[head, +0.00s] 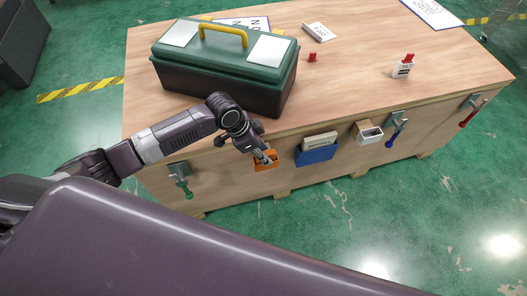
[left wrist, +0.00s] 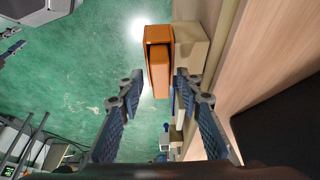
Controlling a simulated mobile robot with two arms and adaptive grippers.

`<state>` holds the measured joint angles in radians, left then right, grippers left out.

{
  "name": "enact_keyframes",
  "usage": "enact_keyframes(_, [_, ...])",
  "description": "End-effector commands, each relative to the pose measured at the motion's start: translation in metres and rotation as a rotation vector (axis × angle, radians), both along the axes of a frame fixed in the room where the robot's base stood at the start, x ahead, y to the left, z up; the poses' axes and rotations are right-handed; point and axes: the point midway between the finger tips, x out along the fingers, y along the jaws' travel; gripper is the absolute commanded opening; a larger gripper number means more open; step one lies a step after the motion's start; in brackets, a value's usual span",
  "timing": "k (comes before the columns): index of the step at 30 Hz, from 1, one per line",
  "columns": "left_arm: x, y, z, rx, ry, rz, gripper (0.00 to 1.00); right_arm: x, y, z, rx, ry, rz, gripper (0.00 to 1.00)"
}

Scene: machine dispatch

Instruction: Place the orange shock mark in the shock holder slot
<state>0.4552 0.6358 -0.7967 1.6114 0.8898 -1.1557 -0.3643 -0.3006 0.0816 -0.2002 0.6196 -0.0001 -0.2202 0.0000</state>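The orange shock holder (head: 265,166) is mounted on the front side of the wooden crate, near its top edge. In the left wrist view an orange holder-like box (left wrist: 157,33) with a dark opening shows ahead, and an orange block (left wrist: 160,76) sits at that opening. I cannot tell whether this block is the separate shock mark or part of the holder. My left gripper (head: 264,157) is at the holder in the head view. In the wrist view its fingers (left wrist: 159,84) are apart, with gaps on both sides of the orange block. My right gripper is out of view.
A green toolbox (head: 222,75) stands on the crate top (head: 345,80) behind my left arm. A blue holder (head: 317,154), a cream box (head: 369,134) and hooked tools line the crate front. A small red piece (head: 312,58) and a red-topped white item (head: 403,68) stand on top.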

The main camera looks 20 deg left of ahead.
Motion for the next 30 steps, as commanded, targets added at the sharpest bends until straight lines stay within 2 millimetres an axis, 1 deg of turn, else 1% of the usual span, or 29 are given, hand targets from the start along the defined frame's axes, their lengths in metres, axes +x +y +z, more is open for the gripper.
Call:
enact_keyframes(5, [-0.001,0.004,0.015,0.0,-0.003,0.0,0.33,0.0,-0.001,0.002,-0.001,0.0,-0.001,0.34])
enact_keyframes(8, [-0.006,0.01,0.032,0.001,-0.003,-0.001,0.33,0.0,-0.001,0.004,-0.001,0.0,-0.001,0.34])
enact_keyframes(15, [-0.017,0.027,0.08,0.001,-0.004,0.001,0.33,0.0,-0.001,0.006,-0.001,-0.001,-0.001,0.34])
enact_keyframes(19, [-0.021,0.033,0.1,0.0,-0.002,0.001,0.33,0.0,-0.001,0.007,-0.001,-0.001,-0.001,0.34])
enact_keyframes(24, [-0.025,0.037,0.113,0.0,-0.001,0.0,0.33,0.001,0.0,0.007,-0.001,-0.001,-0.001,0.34])
enact_keyframes(30, [-0.026,0.038,0.114,-0.002,0.001,0.001,0.33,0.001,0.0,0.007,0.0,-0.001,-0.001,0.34])
